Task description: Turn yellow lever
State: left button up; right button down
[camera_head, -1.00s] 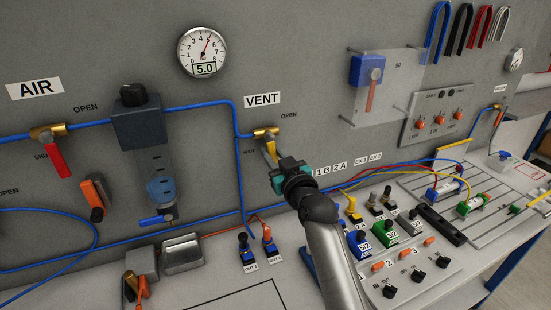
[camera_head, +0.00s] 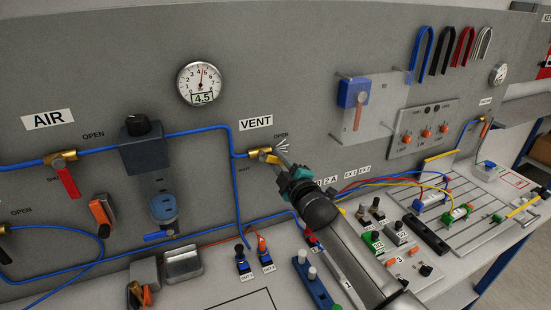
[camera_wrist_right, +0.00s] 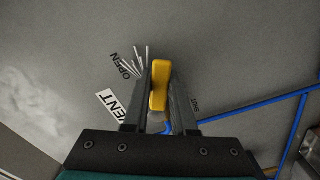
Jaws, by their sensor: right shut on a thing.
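The yellow lever (camera_head: 268,156) sits on the brass valve (camera_head: 253,154) under the VENT label (camera_head: 256,122). My right gripper (camera_head: 284,165) is at the lever's end. In the right wrist view the yellow lever (camera_wrist_right: 159,85) stands between the two dark fingers of the right gripper (camera_wrist_right: 160,100), which are shut on it. White streaks spray from the valve near the OPEN mark. The round gauge (camera_head: 200,83) reads 4.5. My left gripper is not in view.
Blue tubing (camera_head: 190,132) runs along the grey panel to the valve. A red lever (camera_head: 68,180) hangs under the AIR label at the left. Below my right arm, the bench holds colored valves, plugs and hoses. The panel around the VENT valve is mostly clear.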

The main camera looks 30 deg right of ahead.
jog(key=n, duration=0.1)
jog(key=r+n+p, duration=0.1)
jog(key=n, duration=0.1)
jog(key=shift+d+r, duration=0.2)
jog(key=shift+d, duration=0.05)
jog(key=shift+r+n+p, duration=0.35)
jog(key=shift+n+p, duration=0.25)
jog(key=shift+n, duration=0.7)
jog(key=c, duration=0.7)
grip_release()
jog(key=shift+s, duration=0.15)
jog(key=s, duration=1)
jog(key=s+b, duration=0.1)
jog(key=s, duration=0.4)
jog(key=shift+a, duration=0.4)
